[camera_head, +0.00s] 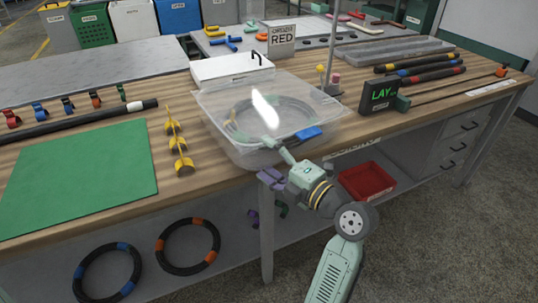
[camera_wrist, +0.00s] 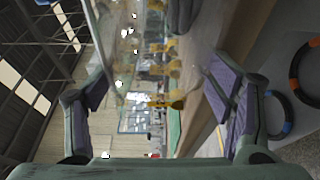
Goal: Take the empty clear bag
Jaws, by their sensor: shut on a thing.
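A large clear bag (camera_head: 222,112) of see-through film is at the front edge of the workbench. My gripper (camera_head: 268,160) is at the front side of the bag. In the wrist view, its purple-padded fingers (camera_wrist: 160,95) stand well apart, with clear film (camera_wrist: 122,45) between and beyond them. The gripper is shut on the bag; the exact contact is hard to see through the film.
A white box (camera_head: 232,68) stands behind the bag and a sign reading RED (camera_head: 282,38) behind that. Yellow hooks (camera_head: 178,145) and a green mat (camera_head: 80,178) lie left. A red bin (camera_head: 367,181) is below the bench.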

